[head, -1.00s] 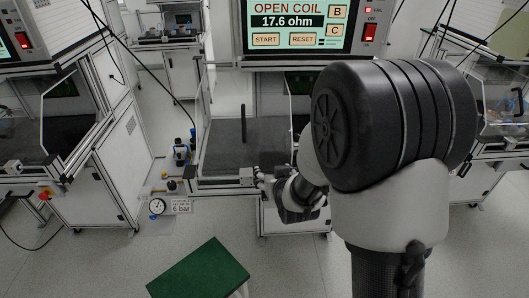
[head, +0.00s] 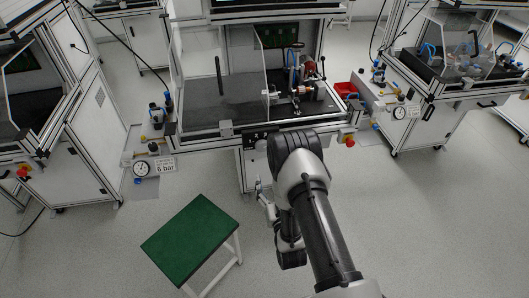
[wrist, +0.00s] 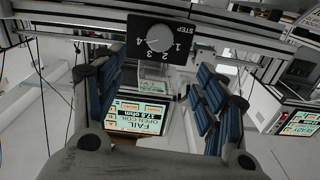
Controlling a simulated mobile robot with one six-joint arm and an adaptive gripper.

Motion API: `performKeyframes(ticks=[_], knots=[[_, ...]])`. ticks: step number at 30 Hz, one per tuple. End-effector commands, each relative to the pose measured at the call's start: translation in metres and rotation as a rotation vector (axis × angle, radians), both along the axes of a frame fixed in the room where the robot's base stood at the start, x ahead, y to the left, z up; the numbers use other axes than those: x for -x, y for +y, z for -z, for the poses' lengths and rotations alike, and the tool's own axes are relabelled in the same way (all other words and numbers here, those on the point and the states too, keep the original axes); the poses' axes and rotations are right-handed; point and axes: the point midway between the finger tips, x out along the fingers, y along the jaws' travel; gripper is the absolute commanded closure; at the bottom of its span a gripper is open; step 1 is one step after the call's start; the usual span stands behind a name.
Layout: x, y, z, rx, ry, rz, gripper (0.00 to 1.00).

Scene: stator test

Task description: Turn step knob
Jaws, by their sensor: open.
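The step knob (wrist: 160,39) is a round pale grey dial on a black panel marked STEP with the digits 1 to 4, upside down in the wrist view. Its pointer mark seems to be on the left side, near 4; I cannot tell exactly. My gripper (wrist: 161,75) is open and empty, its blue-padded fingers spread left and right. The knob lies beyond the fingertips, between their directions, with no contact visible. In the head view my gripper (head: 264,200) hangs in front of the bench's front edge; the knob cannot be made out there.
The test bench (head: 205,148) has a clear guard and a red emergency button (head: 349,141). A screen (wrist: 140,116) reads FAIL, OPEN COIL. A green-topped stool (head: 190,238) stands left of my arm. Open floor surrounds it; other benches flank both sides.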

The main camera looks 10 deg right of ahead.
Motion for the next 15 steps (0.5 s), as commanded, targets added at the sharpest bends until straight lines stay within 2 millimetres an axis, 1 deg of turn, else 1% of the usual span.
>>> performKeyframes(ticks=[1,15], knots=[[-0.010,0.000,-0.001,0.000,-0.006,0.000,0.34],[-0.112,0.000,0.001,0.000,-0.004,0.000,0.34]])
